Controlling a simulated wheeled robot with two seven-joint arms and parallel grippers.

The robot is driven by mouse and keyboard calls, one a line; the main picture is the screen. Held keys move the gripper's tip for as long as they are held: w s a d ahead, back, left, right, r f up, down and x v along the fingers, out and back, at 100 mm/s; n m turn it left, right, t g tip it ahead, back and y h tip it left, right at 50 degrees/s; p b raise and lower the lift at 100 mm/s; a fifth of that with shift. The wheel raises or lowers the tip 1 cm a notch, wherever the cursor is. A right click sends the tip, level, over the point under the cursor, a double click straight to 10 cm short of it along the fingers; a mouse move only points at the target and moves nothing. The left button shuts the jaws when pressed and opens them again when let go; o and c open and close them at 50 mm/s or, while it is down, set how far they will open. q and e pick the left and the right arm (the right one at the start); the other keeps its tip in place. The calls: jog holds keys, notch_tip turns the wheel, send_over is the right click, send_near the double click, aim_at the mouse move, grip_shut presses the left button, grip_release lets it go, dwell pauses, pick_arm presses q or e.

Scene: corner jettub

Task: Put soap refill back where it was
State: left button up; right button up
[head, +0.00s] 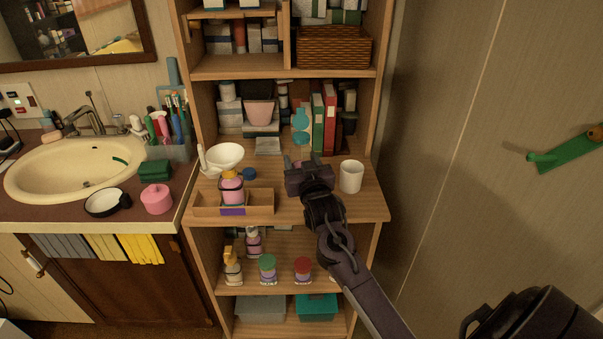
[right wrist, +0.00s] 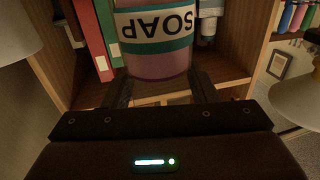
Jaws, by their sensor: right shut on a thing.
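The soap refill (right wrist: 155,40) has a pink-purple body and a white label with teal bands reading SOAP upside down in the right wrist view. My right gripper (right wrist: 160,92) is shut on it, with a dark finger on each side. In the head view my right gripper (head: 306,170) is over the middle shelf board (head: 335,207), left of the white mug. It hides most of the held refill there, and I cannot tell whether the refill touches the board. My left gripper is not in view.
The white mug (head: 351,176) stands close right. A wooden tray (head: 262,202) with a pink bottle (head: 231,188) and a white bowl (head: 224,157) are left. Books (head: 329,118) and a turquoise item (head: 301,120) are behind. Several bottles stand on the shelf below (head: 285,288).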

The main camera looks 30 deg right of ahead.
jog(key=shift+f, duration=1.8)
jog(key=shift+f, duration=0.1)
jog(key=shift+f, duration=0.1)
jog(key=o, duration=1.2)
